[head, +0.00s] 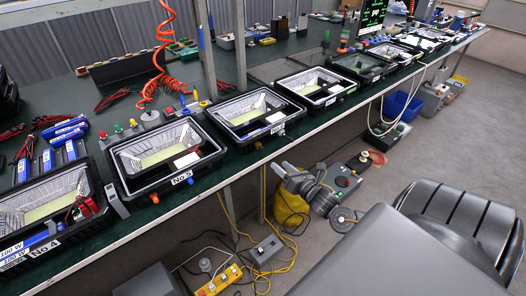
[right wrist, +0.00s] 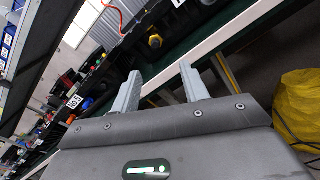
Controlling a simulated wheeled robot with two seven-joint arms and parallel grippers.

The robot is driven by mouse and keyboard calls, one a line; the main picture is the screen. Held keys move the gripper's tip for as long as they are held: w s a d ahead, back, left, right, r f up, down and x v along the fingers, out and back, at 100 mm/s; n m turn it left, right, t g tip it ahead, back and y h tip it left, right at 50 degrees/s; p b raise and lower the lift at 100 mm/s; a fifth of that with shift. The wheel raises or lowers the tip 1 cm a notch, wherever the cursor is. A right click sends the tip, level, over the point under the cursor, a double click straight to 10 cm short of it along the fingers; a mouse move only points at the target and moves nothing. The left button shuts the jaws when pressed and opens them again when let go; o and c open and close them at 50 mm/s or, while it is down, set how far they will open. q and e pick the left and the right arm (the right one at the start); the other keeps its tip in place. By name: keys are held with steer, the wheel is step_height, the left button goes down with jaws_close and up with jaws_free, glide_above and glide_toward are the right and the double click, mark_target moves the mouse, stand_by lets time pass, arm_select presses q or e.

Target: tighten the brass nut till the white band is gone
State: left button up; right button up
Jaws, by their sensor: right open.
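No white band can be made out at this size. My right gripper (head: 290,180) is off the table's front edge, below and right of the housing. In its wrist view, its two grey fingers (right wrist: 160,90) are apart with nothing between them. The nut is beyond the fingertips, not touched. My left gripper is not in view.
Several more housings stand in a row along the green bench, including No.4 (head: 46,215). A yellow bag (head: 290,212) hangs or stands below my right gripper. A yellow switch box (head: 220,279) and cables lie on the floor. The bench's pale front edge (right wrist: 205,48) runs close beside the fingers.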

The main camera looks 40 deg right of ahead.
mark_target(263, 149)
steer(key=w, duration=0.6)
steer(key=w+p, duration=0.1)
steer(key=w, duration=0.2)
steer(key=shift+w+r, duration=0.4)
steer(key=shift+w, duration=0.55)
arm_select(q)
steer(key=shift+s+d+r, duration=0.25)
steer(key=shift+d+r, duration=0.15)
arm_select(e)
jaws_close()
